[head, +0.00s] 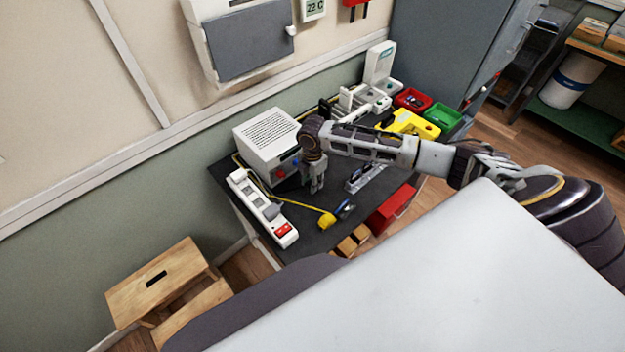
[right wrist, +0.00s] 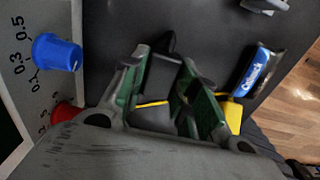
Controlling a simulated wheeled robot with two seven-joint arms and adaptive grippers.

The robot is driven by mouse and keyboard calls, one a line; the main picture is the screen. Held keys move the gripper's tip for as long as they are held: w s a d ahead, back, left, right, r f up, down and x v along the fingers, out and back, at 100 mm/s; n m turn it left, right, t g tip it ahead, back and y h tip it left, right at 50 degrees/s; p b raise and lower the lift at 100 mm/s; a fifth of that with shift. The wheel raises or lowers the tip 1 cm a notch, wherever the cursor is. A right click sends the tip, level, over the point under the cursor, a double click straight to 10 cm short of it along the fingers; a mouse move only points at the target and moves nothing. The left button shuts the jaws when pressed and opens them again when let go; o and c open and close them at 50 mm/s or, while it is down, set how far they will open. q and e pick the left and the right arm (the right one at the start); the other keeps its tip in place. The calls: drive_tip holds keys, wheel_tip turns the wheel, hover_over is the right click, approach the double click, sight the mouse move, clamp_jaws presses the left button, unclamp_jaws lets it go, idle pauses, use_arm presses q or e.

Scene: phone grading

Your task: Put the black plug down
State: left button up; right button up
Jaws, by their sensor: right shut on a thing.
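My right gripper (head: 316,188) is over the dark table mat, just right of the white box with knobs. In the right wrist view its green-lined fingers (right wrist: 166,82) are shut on a dark block, the black plug (right wrist: 162,76), seen between them. The plug's lower part and any contact with the mat are hidden. In the head view the plug cannot be made out from the gripper. My left gripper is not in view.
The white box (head: 268,142) stands left of the gripper; its blue knob (right wrist: 57,52) is close by. A white power strip (head: 250,200) lies at the left edge. A yellow piece (head: 327,221) and a blue-labelled item (right wrist: 258,72) lie near the front. The dark mat (head: 300,238) has bare room there.

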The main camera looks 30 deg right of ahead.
drive_tip(key=o, duration=1.1)
drive_tip(key=shift+c, duration=0.2)
drive_tip(key=shift+r, duration=0.15)
wheel_tip(320, 180, up, 13)
drive_tip(key=b, duration=0.1)
drive_tip(key=shift+s, duration=0.1)
idle(0.6)
